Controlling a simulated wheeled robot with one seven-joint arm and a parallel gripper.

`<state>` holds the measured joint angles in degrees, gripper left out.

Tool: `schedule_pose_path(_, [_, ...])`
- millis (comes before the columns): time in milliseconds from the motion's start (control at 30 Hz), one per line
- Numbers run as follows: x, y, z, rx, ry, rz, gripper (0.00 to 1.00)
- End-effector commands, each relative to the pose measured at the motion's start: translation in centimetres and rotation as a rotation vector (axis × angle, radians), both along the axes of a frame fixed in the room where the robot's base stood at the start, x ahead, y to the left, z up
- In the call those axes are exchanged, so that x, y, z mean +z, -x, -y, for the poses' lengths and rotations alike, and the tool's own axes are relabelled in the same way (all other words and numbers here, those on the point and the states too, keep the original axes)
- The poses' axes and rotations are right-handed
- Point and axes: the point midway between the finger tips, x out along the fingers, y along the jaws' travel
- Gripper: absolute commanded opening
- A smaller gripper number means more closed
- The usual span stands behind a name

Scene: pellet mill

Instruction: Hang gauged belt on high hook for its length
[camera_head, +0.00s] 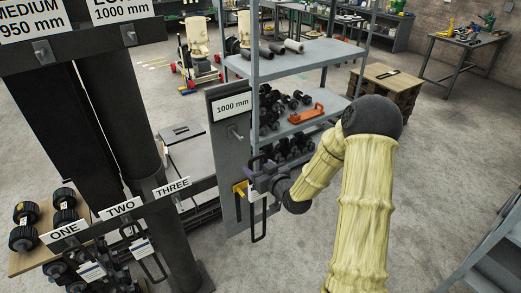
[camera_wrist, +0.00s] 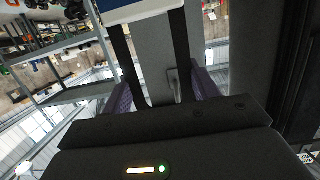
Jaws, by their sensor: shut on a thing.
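My gripper (camera_head: 262,180) is shut on a black belt beside a grey gauge board (camera_head: 226,160). The belt (camera_head: 258,236) hangs below the gripper as a narrow loop. In the wrist view its two dark strands (camera_wrist: 181,48) run up from between the purple fingers (camera_wrist: 160,95), with a peg between them; whether belt and peg touch is unclear. The board bears a "1000 mm" sign (camera_head: 232,106), a peg (camera_head: 238,135) and a yellow part (camera_head: 240,188). The high rail at upper left carries a "MEDIUM 950 mm" hook (camera_head: 42,52) and a 1000 mm hook (camera_head: 130,15); both look empty.
The lower rail has signs ONE (camera_head: 65,232), TWO and THREE; belts (camera_head: 145,255) hang under the first two, and the THREE hook (camera_head: 177,203) looks bare. Dark columns (camera_head: 115,100) stand below the high rail. A shelf rack (camera_head: 300,57) stands close behind my gripper.

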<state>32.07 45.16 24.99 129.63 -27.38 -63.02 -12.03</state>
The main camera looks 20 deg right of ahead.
Motion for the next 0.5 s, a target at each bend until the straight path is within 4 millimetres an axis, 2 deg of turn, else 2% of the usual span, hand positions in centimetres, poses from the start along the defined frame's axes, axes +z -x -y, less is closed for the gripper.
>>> schedule_pose_path(33, [-3.5,0.4,-0.4,-0.014,-0.007,-0.008,0.24])
schedule_pose_path(100, [-6.5,0.9,-0.6,-0.04,-0.007,-0.009,0.24])
schedule_pose_path(300, [-14.2,2.8,-1.2,-0.121,-0.005,-0.008,0.24])
schedule_pose_path(500, [-20.9,5.2,-1.8,-0.203,-0.004,-0.007,0.24])
